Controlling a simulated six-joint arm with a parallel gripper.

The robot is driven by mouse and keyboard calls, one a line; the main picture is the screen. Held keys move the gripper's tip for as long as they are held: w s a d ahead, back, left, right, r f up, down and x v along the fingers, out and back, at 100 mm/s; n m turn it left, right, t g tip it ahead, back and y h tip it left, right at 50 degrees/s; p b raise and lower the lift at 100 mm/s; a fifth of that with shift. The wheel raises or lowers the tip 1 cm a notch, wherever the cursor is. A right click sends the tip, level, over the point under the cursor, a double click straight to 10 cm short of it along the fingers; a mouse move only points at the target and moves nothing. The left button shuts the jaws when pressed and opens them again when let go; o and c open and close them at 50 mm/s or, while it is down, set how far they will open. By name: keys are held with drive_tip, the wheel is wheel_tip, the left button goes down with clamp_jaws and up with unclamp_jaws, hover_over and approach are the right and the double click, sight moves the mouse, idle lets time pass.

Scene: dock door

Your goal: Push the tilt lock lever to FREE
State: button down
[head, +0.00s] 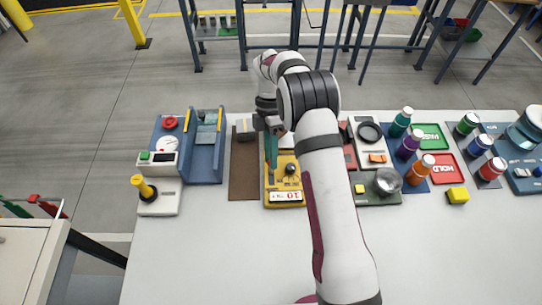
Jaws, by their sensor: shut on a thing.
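My gripper (271,127) points down over the left edge of a yellow unit (284,197), which has a black ball knob (292,169) and a number display. The gripper is shut on what looks like a narrow teal piece (272,150) with a red edge. My arm hides part of the area to the right. I cannot read a FREE mark or tell for sure which part is the tilt lock lever. A yellow and black handle (144,187) stands upright on a white base at the left, apart from the gripper.
A blue channel unit (205,165) stands left of a brown mat (244,180). The table's front is clear.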

drive_tip(key=c, duration=0.7)
unclamp_jaws()
drive_tip(key=v, duration=0.7)
drive_tip(key=shift+r, duration=0.25)
drive_tip(key=s+d+r+m+t, duration=0.2)
drive_tip(key=s+d+r+m, duration=0.2)
drive_tip(key=s+r+m, duration=0.8)
drive_tip(key=s+f+m+t, duration=0.1)
drive_tip(key=s+m, duration=0.4)
drive_tip(key=s, duration=0.1)
drive_tip(key=s+m+t+y, duration=0.1)
drive_tip(key=s+m, duration=0.4)
drive_tip(key=s, duration=0.1)
drive_tip(key=s+d+f+m+t, duration=0.1)
drive_tip(key=s+m, duration=0.5)
drive_tip(key=s, duration=0.1)
drive_tip(key=shift+s+f+y, duration=0.1)
drive_tip(key=shift+f+y, duration=0.2)
drive_tip(key=shift+y, duration=0.1)
